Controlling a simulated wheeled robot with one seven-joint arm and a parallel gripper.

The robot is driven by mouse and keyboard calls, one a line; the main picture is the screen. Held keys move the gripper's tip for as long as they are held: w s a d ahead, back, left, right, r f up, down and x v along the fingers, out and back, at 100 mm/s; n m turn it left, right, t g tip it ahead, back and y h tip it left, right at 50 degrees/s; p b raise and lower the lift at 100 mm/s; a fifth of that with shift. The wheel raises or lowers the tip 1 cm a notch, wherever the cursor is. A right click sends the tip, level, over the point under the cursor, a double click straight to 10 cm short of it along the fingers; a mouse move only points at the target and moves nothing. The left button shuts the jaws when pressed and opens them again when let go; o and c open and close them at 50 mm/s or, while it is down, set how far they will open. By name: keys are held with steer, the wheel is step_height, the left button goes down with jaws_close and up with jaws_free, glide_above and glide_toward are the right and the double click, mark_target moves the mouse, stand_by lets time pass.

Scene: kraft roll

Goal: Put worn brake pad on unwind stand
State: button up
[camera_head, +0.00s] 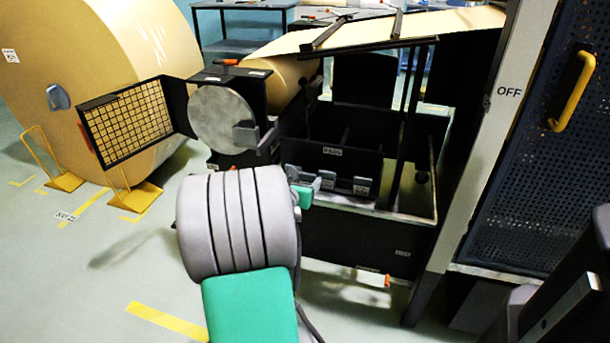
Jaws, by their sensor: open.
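The unwind stand (290,228) is a black open frame with a bin-like middle, a kraft roll behind and a web running up to the right. A grey round disc (222,120) sits at its left end, with a grey block (250,136) at the disc's right edge. My gripper (312,178) is small in view, with grey fingers and a green part, at the stand's front left edge. It is open and I see nothing between its fingers. My grey and green arm hides part of the stand's front. I cannot pick out the worn brake pad for certain.
Small grey pieces with labels (361,186) line the stand's front edge. A hinged mesh guard (128,124) stands open at left. A large kraft roll (110,50) with yellow chocks is behind it. A blue perforated panel (545,180) closes off the right. Floor at lower left is clear.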

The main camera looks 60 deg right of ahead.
steer(key=p+v, duration=0.2)
steer(key=v, duration=0.6)
steer(key=w+a+f+m+t+y, duration=0.1)
steer(key=w+a+f+m+y, duration=0.4)
steer(key=a, duration=0.7)
steer(key=w+a+m+t+y, duration=0.2)
steer(key=w+a+m+y, duration=0.2)
steer(key=w+a+m, duration=0.6)
steer(key=s+a+m+g+y, duration=0.1)
steer(key=s+a, duration=0.3)
steer(key=a, duration=0.7)
steer(key=s+a+m+g+y, duration=0.2)
steer(key=s+a+m+y, duration=0.1)
steer(key=a, duration=0.9)
steer(key=shift+s+a+r+m+y, duration=0.25)
steer(key=shift+s+m+y, duration=0.15)
steer(key=shift+s+y, duration=0.45)
steer(key=shift+s+d, duration=0.1)
